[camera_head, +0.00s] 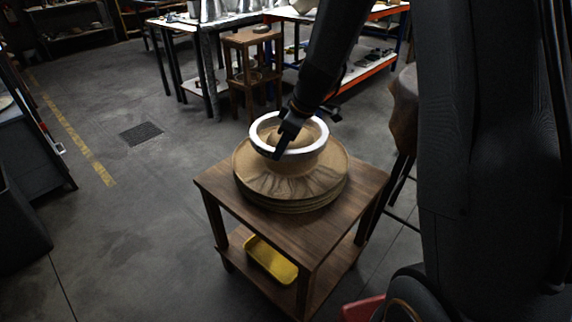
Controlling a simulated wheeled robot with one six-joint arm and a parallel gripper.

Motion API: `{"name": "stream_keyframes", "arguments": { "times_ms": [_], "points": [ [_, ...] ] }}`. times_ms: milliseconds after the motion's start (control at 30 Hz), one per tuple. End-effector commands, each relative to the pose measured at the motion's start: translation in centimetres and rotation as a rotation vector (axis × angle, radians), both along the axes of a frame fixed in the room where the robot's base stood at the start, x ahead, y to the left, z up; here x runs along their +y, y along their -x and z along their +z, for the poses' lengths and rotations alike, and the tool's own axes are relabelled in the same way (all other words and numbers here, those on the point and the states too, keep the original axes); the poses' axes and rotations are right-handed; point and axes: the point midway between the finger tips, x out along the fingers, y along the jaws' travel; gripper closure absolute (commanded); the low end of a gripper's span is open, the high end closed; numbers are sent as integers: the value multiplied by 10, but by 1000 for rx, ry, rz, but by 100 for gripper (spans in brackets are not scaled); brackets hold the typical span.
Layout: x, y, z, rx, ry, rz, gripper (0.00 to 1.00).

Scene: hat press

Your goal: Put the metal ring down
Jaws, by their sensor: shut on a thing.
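The metal ring (316,137) is pale and bright. It is around the crown of the tan hat (259,179), which lies brim down on top of a stack of hats on a small wooden table (217,193). My gripper (281,148) reaches down from the upper right and is shut on the ring's near side. The ring looks roughly level. I cannot tell whether it touches the hat, and part of it is hidden behind my gripper.
A yellow tray (270,260) is on the table's lower shelf. A wooden stool (252,42) and workbenches stand behind. A brown-covered stand (403,110) is close on the right. The floor to the left is clear around a dark grate (141,133).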

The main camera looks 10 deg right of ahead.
Motion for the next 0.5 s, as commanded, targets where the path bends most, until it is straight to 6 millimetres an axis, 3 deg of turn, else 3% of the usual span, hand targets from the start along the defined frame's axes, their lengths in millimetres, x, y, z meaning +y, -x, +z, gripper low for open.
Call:
{"name": "stream_keyframes", "arguments": {
  "times_ms": [100, 500],
  "points": [
    [0, 0, -22, 2, 0, 0, 100],
    [0, 0, -65, 2, -1, 0, 100]
  ]
}}
